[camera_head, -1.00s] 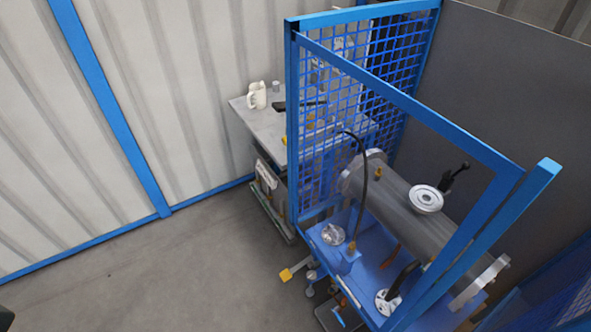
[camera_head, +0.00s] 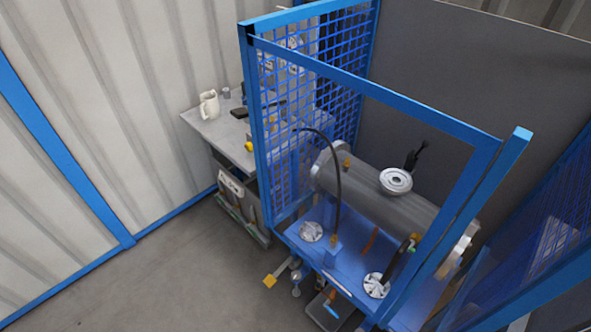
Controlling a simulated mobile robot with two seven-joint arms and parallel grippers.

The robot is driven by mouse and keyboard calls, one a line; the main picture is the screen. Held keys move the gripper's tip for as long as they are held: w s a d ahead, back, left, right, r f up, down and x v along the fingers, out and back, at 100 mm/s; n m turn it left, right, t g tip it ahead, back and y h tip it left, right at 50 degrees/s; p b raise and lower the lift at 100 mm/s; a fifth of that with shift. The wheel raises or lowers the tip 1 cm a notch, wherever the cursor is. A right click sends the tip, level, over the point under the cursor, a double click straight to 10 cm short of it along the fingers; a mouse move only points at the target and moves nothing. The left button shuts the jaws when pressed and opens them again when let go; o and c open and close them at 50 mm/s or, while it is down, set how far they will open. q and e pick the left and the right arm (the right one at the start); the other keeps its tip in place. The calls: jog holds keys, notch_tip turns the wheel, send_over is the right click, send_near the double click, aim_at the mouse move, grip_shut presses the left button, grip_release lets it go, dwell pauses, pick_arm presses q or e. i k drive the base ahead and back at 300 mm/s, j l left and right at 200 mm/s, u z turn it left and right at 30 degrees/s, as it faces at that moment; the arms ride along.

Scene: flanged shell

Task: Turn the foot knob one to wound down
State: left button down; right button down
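A blue bench (camera_head: 300,245) carries a grey flanged shell (camera_head: 370,197) lying on its side behind a blue mesh guard (camera_head: 275,130). Small foot parts show low at the bench's front left corner, among them a round grey one (camera_head: 296,291). A yellow block (camera_head: 269,281) sticks out beside them near the floor. I cannot tell which part is foot knob one or how far it is wound. Neither of my grippers is in view.
A grey side table (camera_head: 215,130) with a white jug (camera_head: 209,105) stands behind the guard's left side. A blue guard frame post (camera_head: 455,235) crosses in front of the shell. Grey floor (camera_head: 160,285) is clear at the left.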

aim_at(297, 276)
jog(key=i+l+u, duration=0.15)
jog(key=l, duration=0.2)
jog(key=i+l+u, duration=0.1)
jog(key=l, duration=0.25)
jog(key=i+j+z, duration=0.55)
jog(key=j, duration=0.3)
jog(key=i+j+z, duration=0.25)
jog(key=j, duration=0.3)
jog(key=i+j+z, duration=0.3)
jog(key=j, duration=0.25)
jog(key=j+z, duration=0.25)
jog(key=j, duration=0.3)
jog(key=j+z, duration=0.25)
jog(key=j, duration=0.35)
jog(key=i+j+z, duration=0.1)
jog(key=j+z, duration=0.2)
jog(key=j, duration=0.35)
